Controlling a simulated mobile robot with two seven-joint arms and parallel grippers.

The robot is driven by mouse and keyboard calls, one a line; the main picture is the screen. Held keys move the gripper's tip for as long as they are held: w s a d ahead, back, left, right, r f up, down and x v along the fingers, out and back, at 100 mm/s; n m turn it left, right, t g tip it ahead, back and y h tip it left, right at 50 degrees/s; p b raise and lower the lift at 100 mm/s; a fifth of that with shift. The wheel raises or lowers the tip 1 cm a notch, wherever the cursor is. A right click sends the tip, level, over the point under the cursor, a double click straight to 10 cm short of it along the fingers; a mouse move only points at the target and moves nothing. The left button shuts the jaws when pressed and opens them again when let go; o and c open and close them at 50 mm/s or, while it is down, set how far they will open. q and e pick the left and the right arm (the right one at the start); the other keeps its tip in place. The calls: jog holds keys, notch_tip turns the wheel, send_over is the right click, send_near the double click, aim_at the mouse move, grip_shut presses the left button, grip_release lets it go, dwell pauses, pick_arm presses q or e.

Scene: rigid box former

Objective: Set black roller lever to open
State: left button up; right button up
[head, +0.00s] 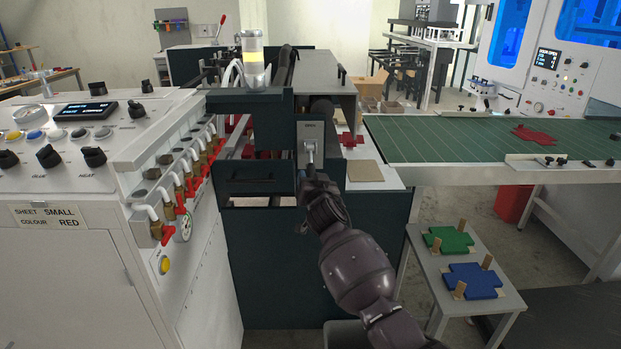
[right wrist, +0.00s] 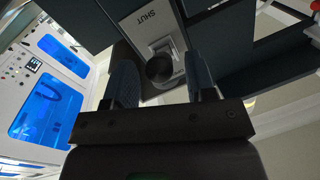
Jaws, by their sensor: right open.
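The lever sits on a light plate (head: 311,133) on the front of the dark machine in the middle of the head view. In the right wrist view its round black knob (right wrist: 160,68) shows in front of a silver mount, and the plate beside it reads SHUT (right wrist: 148,17). My right gripper (head: 312,172) is in front of and just below the lever. In the right wrist view its two fingers (right wrist: 162,82) are apart, one on each side of the knob. Whether a finger touches the knob cannot be told. My left gripper is not in view.
A white control cabinet (head: 90,135) with knobs and red-handled valves (head: 182,198) stands close on the left. A green conveyor (head: 470,145) carrying a red blank (head: 533,134) is on the right. A low stand holds a green blank (head: 450,240) and a blue blank (head: 473,281).

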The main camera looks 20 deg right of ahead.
jog(key=shift+w+d, duration=0.15)
jog(key=shift+w, duration=0.9)
grip_shut()
